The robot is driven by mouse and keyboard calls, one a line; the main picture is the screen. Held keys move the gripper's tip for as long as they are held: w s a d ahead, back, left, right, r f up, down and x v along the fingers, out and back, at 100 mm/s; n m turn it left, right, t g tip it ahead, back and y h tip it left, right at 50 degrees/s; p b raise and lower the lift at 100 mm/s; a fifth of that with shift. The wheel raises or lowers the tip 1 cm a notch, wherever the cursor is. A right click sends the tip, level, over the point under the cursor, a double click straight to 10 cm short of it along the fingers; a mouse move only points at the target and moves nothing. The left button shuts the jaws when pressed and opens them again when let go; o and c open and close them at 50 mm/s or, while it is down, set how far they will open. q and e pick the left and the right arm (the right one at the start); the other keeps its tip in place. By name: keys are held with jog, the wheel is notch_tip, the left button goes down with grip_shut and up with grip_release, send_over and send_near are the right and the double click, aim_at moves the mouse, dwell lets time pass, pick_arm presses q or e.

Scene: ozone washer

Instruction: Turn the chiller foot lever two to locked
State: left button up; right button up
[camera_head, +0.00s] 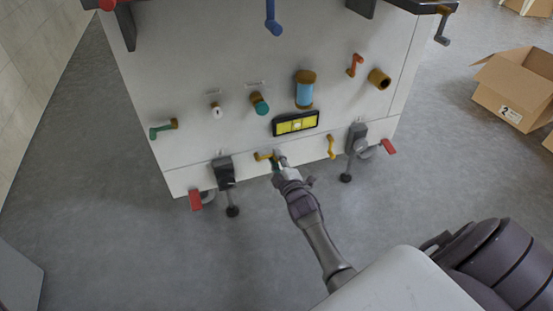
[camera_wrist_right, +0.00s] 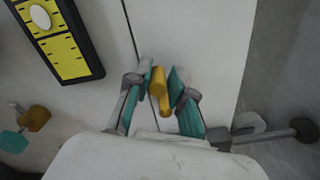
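A white cabinet (camera_head: 240,60) carries several coloured levers low on its front. A small yellow lever (camera_head: 264,156) sits low on its panel; it also shows in the right wrist view (camera_wrist_right: 158,84). My right gripper (camera_head: 279,156) is at this lever. In the wrist view, the teal fingertips of my right gripper (camera_wrist_right: 161,88) stand close on both sides of it. I cannot tell whether they press on it. A second yellow lever (camera_head: 331,147) is further right. Red foot levers (camera_head: 195,201) (camera_head: 388,146) sit at the casters. My left gripper is not in view.
A yellow gauge in a black frame (camera_head: 296,123) is just above my right gripper. Black brackets with feet (camera_head: 224,173) (camera_head: 357,138) stick out on both sides. A cardboard box (camera_head: 515,90) stands at the right. The grey floor in front is clear.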

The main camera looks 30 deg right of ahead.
aim_at(258, 165)
jog(key=shift+r, duration=0.1)
grip_shut()
jog(key=f+m, duration=0.1)
jog(key=m, duration=0.2)
jog(key=a+f+m+p, duration=0.1)
jog(key=m, duration=0.2)
jog(key=f+m, duration=0.2)
jog(key=m, duration=0.1)
jog(key=shift+w+a+m, duration=0.3)
jog(key=shift+m, duration=0.1)
jog(key=m, duration=0.1)
jog(key=a+m, duration=0.1)
jog(key=m, duration=0.1)
jog(key=f+m, duration=0.1)
jog(key=shift+w+a+m, duration=0.2)
jog(key=shift+a+m, duration=0.1)
jog(key=shift+a, duration=0.05)
jog(key=shift+w+a+f+m, duration=0.1)
jog(key=shift+a+m, duration=0.35)
jog(key=shift+m, duration=0.45)
jog(key=shift+w+a+f+m, duration=0.1)
jog(key=shift+a+m, duration=0.3)
jog(key=shift+m, duration=0.5)
